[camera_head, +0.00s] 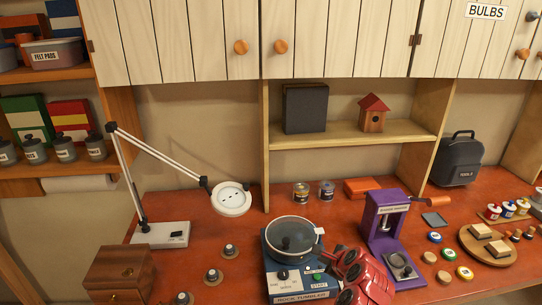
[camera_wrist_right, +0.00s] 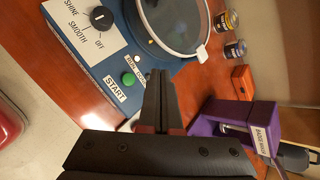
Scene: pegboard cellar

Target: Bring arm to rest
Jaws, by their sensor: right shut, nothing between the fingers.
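My right arm, red and black, reaches in from the bottom centre of the head view. Its gripper (camera_head: 320,254) is over the right side of the blue rock tumbler (camera_head: 270,270). In the right wrist view the gripper's dark fingers (camera_wrist_right: 160,78) are together with nothing between them. They are close to the tumbler's front panel, near the green start button (camera_wrist_right: 128,79); whether they touch the tumbler cannot be told. My left gripper is not in view.
A purple badge maker (camera_head: 384,215) stands just right of my right arm. A white desk lamp (camera_head: 160,234), a wooden box (camera_head: 119,270) and several small knobs are to the left. Cans (camera_head: 301,192) and an orange box (camera_head: 361,187) stand behind the tumbler.

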